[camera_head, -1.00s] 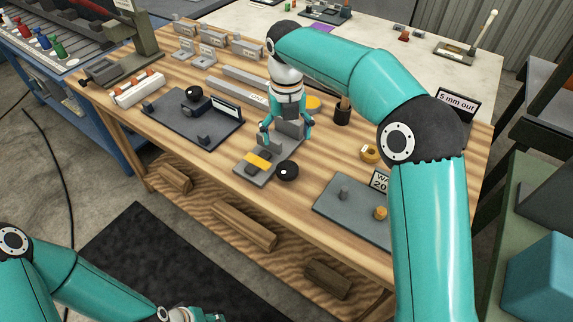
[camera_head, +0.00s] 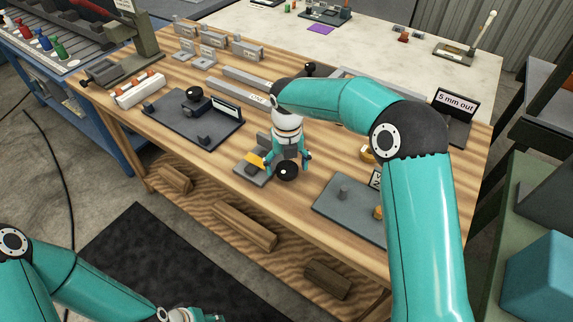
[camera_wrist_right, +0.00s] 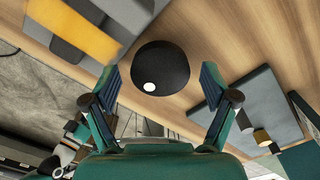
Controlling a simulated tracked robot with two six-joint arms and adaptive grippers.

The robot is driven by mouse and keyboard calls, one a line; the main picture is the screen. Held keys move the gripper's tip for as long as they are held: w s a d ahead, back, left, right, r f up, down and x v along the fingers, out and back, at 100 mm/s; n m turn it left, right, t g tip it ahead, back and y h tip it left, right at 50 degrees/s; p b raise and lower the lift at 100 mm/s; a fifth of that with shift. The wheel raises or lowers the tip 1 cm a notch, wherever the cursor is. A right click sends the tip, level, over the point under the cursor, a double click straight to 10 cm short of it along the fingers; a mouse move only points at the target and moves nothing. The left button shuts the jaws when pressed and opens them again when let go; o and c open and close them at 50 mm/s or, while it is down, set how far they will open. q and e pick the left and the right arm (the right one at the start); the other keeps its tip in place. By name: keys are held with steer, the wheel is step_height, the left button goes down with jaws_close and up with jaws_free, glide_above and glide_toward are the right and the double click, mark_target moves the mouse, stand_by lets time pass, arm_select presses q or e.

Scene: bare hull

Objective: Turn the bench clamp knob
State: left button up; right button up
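The bench clamp is a grey block with a yellow bar (camera_head: 254,160) near the front edge of the wooden bench. My right gripper (camera_head: 288,160) is open and points down at the knob. In the right wrist view the knob (camera_wrist_right: 160,68) lies between and just beyond the two spread fingertips (camera_wrist_right: 160,80), with gaps on both sides. The clamp block (camera_wrist_right: 75,30) shows at the upper left there. My left gripper (camera_head: 190,314) is at the bottom edge, mostly cut off.
A dark plate with pegs (camera_head: 340,205) lies to the right of the clamp. A dark plate with a black knob (camera_head: 190,120) lies to its left. Grey bars and a sign reading "5 mm out" (camera_head: 455,103) stand farther back.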

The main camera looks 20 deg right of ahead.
steer(key=c, duration=1.1)
steer(key=shift+m, duration=0.4)
